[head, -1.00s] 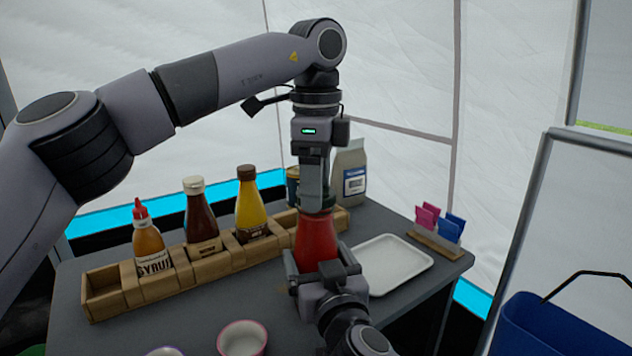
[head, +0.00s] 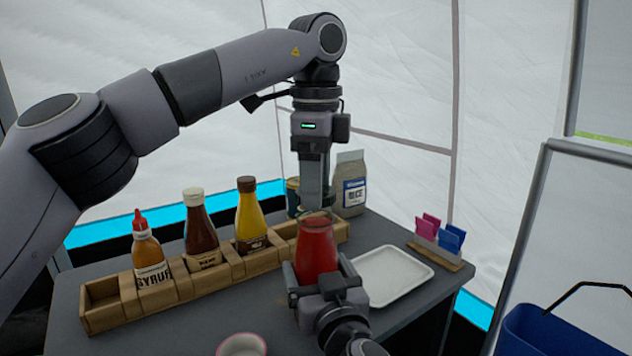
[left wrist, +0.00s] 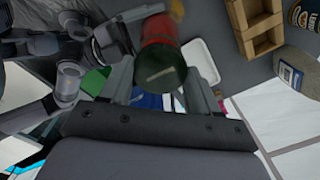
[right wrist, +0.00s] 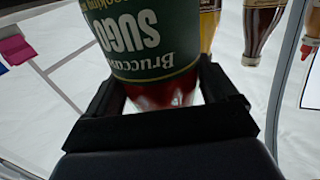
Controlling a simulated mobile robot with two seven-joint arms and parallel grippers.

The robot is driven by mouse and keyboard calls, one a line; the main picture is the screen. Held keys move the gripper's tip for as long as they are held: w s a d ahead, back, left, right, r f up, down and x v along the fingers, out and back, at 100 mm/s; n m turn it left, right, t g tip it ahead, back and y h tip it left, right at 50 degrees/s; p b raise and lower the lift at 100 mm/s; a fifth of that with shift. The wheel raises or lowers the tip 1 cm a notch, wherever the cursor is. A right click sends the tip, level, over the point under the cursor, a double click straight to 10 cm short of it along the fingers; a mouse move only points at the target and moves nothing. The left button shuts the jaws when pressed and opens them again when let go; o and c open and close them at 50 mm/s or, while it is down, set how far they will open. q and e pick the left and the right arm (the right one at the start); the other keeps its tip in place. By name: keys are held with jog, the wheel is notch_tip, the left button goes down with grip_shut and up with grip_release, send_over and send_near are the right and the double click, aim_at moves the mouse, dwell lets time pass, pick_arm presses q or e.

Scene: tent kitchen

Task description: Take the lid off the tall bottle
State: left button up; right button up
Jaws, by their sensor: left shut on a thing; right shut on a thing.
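The tall bottle (head: 317,246) holds red sauce and stands upright, with its clear glass rim showing at the top. The right wrist view shows its dark green SUGO label (right wrist: 145,40). My right gripper (head: 325,280) is shut around the bottle's lower body. My left gripper (head: 315,192) points down right above the bottle and is shut on the dark green lid (head: 318,202). The lid appears just above the bottle's mouth; a small gap is hard to judge. In the left wrist view the lid (left wrist: 160,70) lies between the fingers, hiding part of the bottle.
A wooden rack (head: 215,262) with syrup (head: 150,258), brown (head: 201,228) and yellow (head: 251,218) bottles stands left. A white tray (head: 395,275) lies right of the bottle. A bag (head: 349,185) and a tin (head: 292,197) stand behind. A bowl (head: 242,346) is in front.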

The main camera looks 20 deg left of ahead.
pick_arm(q)
jog(key=shift+r, duration=0.1)
pick_arm(e)
jog(key=shift+f, duration=0.1)
pick_arm(q)
jog(key=shift+r, duration=1.9)
pick_arm(e)
jog(key=o, duration=1.9)
jog(key=shift+c, duration=0.2)
pick_arm(q)
jog(key=shift+r+p, duration=0.4)
pick_arm(e)
jog(key=v, duration=1.2)
